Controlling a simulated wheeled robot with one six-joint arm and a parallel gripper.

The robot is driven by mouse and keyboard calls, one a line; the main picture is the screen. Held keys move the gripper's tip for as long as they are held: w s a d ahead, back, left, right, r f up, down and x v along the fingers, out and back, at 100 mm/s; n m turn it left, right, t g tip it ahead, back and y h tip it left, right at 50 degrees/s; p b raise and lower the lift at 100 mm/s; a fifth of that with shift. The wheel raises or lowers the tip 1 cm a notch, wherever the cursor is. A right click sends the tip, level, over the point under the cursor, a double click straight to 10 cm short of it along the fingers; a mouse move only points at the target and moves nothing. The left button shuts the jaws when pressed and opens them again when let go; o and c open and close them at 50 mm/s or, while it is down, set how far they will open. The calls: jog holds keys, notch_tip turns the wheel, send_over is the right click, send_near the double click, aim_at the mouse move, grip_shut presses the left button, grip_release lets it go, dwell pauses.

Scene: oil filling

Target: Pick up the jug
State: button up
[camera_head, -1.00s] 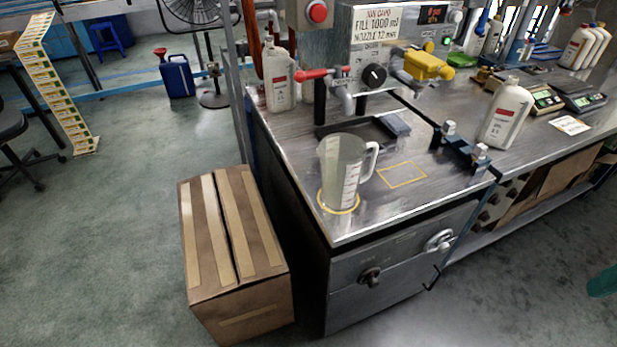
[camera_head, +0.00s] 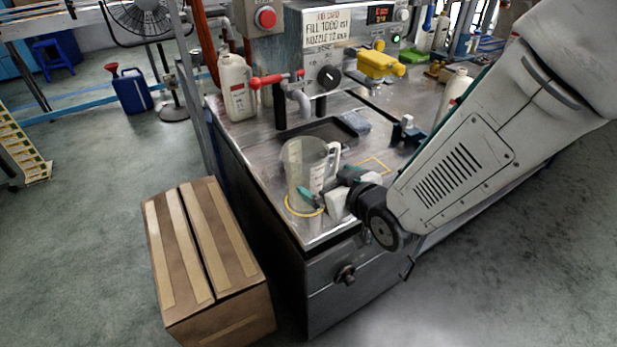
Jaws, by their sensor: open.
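A clear measuring jug (camera_head: 303,170) stands upright on the metal bench (camera_head: 258,157), within a yellow ring marking. Its handle is on its right side. My gripper (camera_head: 318,197) is open, at the lower right front of the jug, with teal-tipped fingers close to the jug's wall. I cannot tell whether a finger touches it. My arm comes in from the right and covers much of the right side of the bench.
A filling machine with a red-handled tap (camera_head: 275,79) stands behind the jug. A white bottle (camera_head: 237,88) is at the back left. A cardboard box (camera_head: 205,260) is on the floor, left of the bench. A yellow square marking lies right of the jug.

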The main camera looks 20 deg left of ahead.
aim_at(318, 177)
jog(key=x, duration=0.7)
jog(key=shift+w+a+f, duration=0.1)
jog(key=shift+w+a, duration=0.05)
jog(key=shift+a, duration=0.15)
jog(key=c, duration=0.7)
